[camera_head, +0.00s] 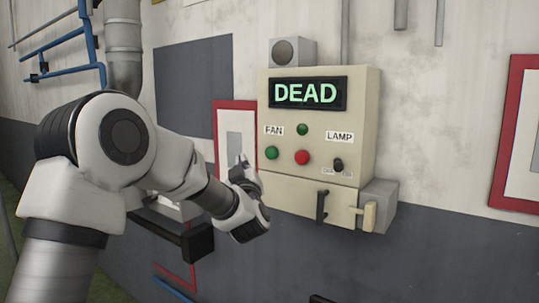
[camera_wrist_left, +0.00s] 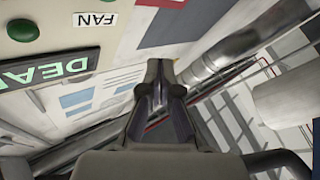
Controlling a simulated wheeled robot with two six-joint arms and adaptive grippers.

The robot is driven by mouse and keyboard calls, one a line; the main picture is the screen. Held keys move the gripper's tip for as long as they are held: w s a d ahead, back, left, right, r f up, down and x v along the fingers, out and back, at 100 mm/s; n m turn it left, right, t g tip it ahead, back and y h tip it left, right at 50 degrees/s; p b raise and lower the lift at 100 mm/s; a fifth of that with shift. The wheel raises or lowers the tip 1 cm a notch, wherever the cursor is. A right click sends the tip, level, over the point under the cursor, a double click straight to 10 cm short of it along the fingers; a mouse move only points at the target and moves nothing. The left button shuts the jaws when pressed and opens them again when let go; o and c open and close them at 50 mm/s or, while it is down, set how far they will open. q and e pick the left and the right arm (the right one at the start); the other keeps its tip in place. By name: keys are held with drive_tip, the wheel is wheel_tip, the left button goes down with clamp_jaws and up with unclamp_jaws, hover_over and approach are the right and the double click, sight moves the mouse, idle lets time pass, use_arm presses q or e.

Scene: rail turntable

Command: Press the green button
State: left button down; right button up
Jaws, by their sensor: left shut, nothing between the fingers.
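A beige control box (camera_head: 280,105) hangs on the wall, with a lit display reading "DEAD" (camera_head: 308,93). The green button (camera_head: 271,153) sits below the FAN label (camera_head: 274,130), left of a red button (camera_head: 302,157). A smaller green round piece (camera_head: 302,129) is above the red one; it seems to be the green disc in the left wrist view (camera_wrist_left: 22,30). My left gripper (camera_head: 243,164) is shut and empty, just left of the box and slightly lower than the green button, apart from it in the picture. Its fingers also show in the wrist view (camera_wrist_left: 160,75). My right gripper is out of view.
A black knob (camera_head: 338,164) sits under the LAMP label (camera_head: 339,137). Black (camera_head: 322,206) and cream (camera_head: 369,216) handles stick out below. A grey box with a round front (camera_head: 292,52) is on top. A red-framed panel (camera_head: 235,118) is behind my gripper.

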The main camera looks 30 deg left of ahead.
sight(271, 153)
use_arm(q)
drive_tip(key=shift+w, duration=0.15)
drive_tip(key=shift+w+d+p, duration=0.2)
drive_tip(key=shift+w+p, duration=0.75)
drive_tip(key=shift+w, duration=1.2)
drive_tip(key=shift+w+d+p, duration=0.15)
drive_tip(key=shift+w+p, duration=0.8)
drive_tip(key=shift+w, duration=1.15)
drive_tip(key=shift+w, duration=0.4)
